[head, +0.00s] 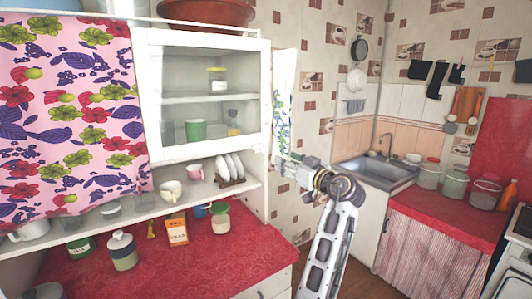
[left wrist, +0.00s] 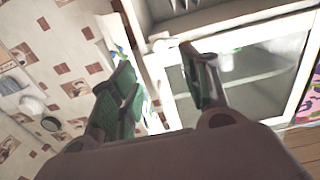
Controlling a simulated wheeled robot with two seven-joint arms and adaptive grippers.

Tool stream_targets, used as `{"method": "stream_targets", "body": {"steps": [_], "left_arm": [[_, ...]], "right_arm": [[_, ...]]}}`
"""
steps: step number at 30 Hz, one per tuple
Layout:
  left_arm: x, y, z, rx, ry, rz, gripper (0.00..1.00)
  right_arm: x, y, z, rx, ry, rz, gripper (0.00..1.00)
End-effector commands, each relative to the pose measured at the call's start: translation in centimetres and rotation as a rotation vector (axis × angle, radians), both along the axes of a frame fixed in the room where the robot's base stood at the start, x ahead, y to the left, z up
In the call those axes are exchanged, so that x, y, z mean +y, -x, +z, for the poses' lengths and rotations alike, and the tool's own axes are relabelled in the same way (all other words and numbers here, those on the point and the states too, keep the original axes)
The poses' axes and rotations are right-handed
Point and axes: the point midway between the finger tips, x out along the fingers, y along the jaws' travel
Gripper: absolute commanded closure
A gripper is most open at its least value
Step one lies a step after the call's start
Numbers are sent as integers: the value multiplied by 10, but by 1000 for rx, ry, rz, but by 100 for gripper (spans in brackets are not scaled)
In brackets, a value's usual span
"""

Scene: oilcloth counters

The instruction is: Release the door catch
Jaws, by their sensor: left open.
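The white-framed glass cabinet door (head: 205,43) looks closed in the head view, with jars and a green cup behind its pane. In the left wrist view the door (left wrist: 285,28) appears turned over, to the right of my fingers. My left gripper (head: 280,166) is near the cabinet's lower right corner, below and right of the door. In the left wrist view its two green-padded fingers (left wrist: 156,65) are apart with nothing held between them. My right gripper is not in view.
An open shelf with cups and a plate rack (head: 230,170) lies below the door. The red counter (head: 150,262) holds a box and jars. A floral curtain (head: 70,110) hangs at left. A tiled wall and sink (head: 380,172) are at right.

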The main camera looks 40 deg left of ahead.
Motion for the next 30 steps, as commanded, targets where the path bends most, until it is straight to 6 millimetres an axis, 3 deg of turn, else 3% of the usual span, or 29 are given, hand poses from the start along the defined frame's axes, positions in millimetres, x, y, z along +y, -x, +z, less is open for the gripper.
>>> {"method": "stream_targets", "body": {"steps": [8,30], "left_arm": [[23,-6,2,1,0,2,53],[113,-33,2,1,0,1,53]], "right_arm": [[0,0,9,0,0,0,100],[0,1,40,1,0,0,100]]}}
